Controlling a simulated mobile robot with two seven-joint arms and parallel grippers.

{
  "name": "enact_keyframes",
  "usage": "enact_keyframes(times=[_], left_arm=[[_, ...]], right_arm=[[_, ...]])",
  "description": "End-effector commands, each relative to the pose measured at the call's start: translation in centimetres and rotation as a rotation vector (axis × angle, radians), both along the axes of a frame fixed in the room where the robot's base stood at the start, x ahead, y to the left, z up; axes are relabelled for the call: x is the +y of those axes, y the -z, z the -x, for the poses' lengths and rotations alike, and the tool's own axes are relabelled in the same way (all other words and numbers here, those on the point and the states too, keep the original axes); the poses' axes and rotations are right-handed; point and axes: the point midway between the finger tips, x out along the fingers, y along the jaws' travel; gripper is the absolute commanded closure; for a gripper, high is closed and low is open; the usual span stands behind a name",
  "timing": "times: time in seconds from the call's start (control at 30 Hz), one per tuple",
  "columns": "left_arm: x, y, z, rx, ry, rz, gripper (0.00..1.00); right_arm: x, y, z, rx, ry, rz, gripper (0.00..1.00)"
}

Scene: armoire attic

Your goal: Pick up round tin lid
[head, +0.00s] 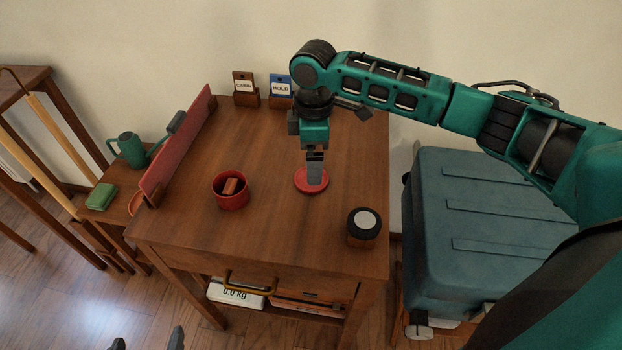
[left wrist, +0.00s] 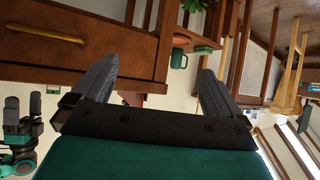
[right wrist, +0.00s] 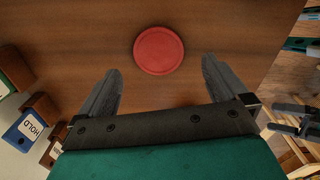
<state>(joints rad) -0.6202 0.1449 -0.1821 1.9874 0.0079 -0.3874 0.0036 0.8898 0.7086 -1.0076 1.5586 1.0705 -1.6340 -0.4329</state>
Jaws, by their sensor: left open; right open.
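The round tin lid (head: 303,187) is a flat red disc lying on the wooden table top. It also shows in the right wrist view (right wrist: 159,50), just beyond the fingertips and roughly centred between them. My right gripper (head: 315,172) points down over the lid, its fingers hiding part of it in the head view. It is open and empty in the right wrist view (right wrist: 161,68). My left gripper (head: 148,340) is open and empty low in front of the table; only its fingertips show in the head view. Its fingers also show in the left wrist view (left wrist: 160,72).
A red open tin (head: 231,203) with a brown block inside stands left of the lid. A dark jar with a white top (head: 364,223) stands near the front right. Two card holders (head: 281,92) stand at the back. A blue trunk (head: 490,220) is right of the table.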

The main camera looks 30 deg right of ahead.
Motion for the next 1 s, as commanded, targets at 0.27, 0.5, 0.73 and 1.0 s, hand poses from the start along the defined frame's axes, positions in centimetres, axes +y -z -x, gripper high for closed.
enact_keyframes(times=[0.27,0.5,0.73,1.0], left_arm=[[-0.2,0.6,-0.3,-0.004,0.003,0.004,0.00],[-0.5,0.3,-0.6,-0.008,0.008,0.010,0.00],[-0.5,0.3,-0.6,-0.008,0.010,0.010,0.00],[-0.6,0.3,-0.6,-0.008,0.010,0.010,0.00]], right_arm=[[0.1,3.4,-0.3,0.003,0.000,0.001,0.00],[0.1,5.5,-0.3,0.000,-0.001,0.000,0.00],[0.1,5.5,-0.3,-0.001,-0.001,0.000,0.01],[0.1,5.5,-0.3,-0.001,-0.001,0.000,0.27]])
